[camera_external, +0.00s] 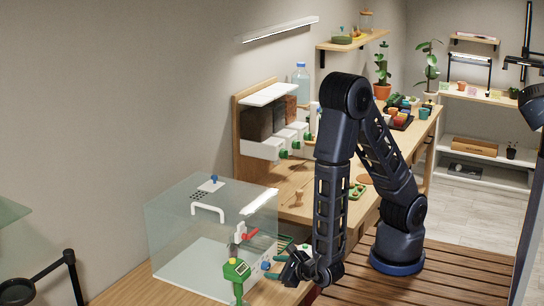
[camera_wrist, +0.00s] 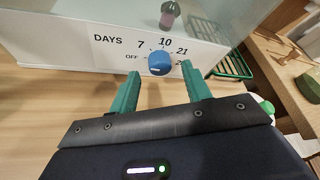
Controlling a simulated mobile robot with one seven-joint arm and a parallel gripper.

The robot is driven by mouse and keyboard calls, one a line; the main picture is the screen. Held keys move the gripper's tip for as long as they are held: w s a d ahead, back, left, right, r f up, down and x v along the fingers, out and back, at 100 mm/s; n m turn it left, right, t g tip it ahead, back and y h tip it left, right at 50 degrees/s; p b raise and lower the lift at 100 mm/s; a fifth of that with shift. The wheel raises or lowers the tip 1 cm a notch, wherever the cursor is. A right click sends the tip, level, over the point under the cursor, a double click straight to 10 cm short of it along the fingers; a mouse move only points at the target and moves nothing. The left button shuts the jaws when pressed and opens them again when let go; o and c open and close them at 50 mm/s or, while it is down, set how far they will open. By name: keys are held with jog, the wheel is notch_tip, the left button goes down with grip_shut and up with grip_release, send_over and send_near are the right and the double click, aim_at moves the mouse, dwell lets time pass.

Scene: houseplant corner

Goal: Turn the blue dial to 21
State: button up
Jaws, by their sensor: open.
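The blue dial (camera_wrist: 159,63) sits on the white front panel (camera_wrist: 104,55) of a clear box. Black print around it reads DAYS, OFF, 7, 10 and 21; another mark at lower right is partly hidden by a finger. I cannot tell surely where its pointer aims. My gripper (camera_wrist: 161,76) is open and empty, its green fingers pointing at the panel with the dial between and just beyond the tips. The dial (camera_external: 266,265) also shows small in the external view, just left of my gripper (camera_external: 279,267).
The clear box (camera_external: 185,230) has a white handle on its lid. A green device (camera_external: 236,268) stands in front of it. A green wire rack (camera_wrist: 232,64) lies close right of the panel. Dispensers (camera_external: 262,150) stand farther back. Wood table is bare left of my gripper.

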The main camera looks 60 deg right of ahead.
jog(key=v, duration=0.9)
jog(key=shift+s, duration=0.3)
jog(key=shift+a, duration=0.15)
jog(key=a+h, duration=0.1)
jog(key=w+a+n+g+h, duration=0.1)
jog(key=h, duration=0.1)
jog(key=w+a+n+h, duration=0.1)
jog(key=shift+a+f, duration=0.15)
jog(key=shift+a, duration=0.15)
jog(key=shift+w+a+f+n+g+h, duration=0.1)
jog(key=shift+w+a+n+g+h, duration=0.1)
jog(key=shift+a+n+g+h, duration=0.55)
jog(key=shift+m+h, duration=0.25)
jog(key=x, duration=1.1)
jog(key=shift+c, duration=0.5)
jog(key=c, duration=0.9)
